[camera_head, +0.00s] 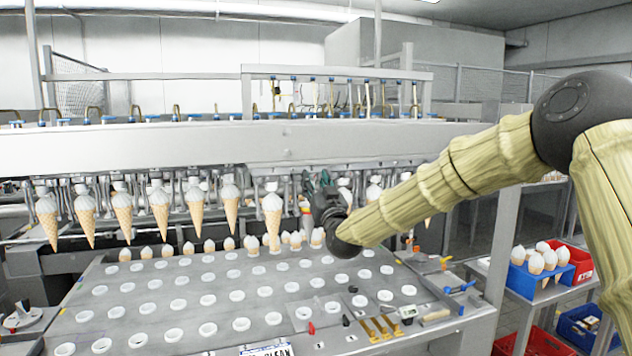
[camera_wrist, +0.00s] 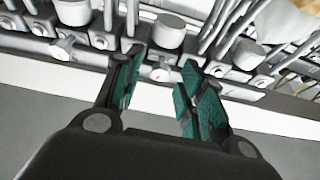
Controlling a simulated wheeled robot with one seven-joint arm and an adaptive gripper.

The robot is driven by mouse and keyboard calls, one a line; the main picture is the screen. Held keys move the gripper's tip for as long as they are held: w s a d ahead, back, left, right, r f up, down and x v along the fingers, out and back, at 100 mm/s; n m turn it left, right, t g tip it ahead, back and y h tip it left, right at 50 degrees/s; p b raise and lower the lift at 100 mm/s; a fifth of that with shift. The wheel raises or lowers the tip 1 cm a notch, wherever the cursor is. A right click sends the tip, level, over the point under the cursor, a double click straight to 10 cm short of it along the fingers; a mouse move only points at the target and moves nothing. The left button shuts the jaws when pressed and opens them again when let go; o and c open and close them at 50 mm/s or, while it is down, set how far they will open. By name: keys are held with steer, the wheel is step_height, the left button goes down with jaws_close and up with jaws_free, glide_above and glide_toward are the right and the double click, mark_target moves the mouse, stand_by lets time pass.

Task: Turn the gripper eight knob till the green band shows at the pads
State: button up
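My gripper (camera_head: 318,182) is at the row of hanging cone grippers under the long white beam, right of the middle in the head view. In the wrist view my gripper (camera_wrist: 163,66) is open, with green pads on both fingers. I cannot read which number this knob has. In the head view my gripper hides this spot.
Ice-cream cones (camera_head: 197,206) hang in a row from the beam (camera_head: 180,146). A grey table (camera_head: 110,310) with white ring holes lies below, with tools on its right. Blue (camera_head: 520,280) and red (camera_head: 580,264) bins stand at the right. Other knobs (camera_wrist: 62,48) line the rail.

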jaws_close()
steer(key=shift+f+n+b, duration=0.15)
steer(key=shift+n+b, duration=0.15)
steer(key=shift+b, duration=0.25)
steer(key=shift+n+y+b, duration=0.4)
steer(key=shift+n+b, duration=0.2)
steer(key=shift+b, duration=0.3)
steer(key=n+g+y+b, duration=0.1)
steer(key=n+b, duration=0.1)
steer(key=b, duration=0.1)
steer(key=shift+d+n, duration=0.1)
steer(key=shift+n, duration=0.3)
steer(key=shift+r+n+y, duration=0.2)
steer(key=shift+n+y, duration=0.1)
steer(key=shift+n, duration=0.1)
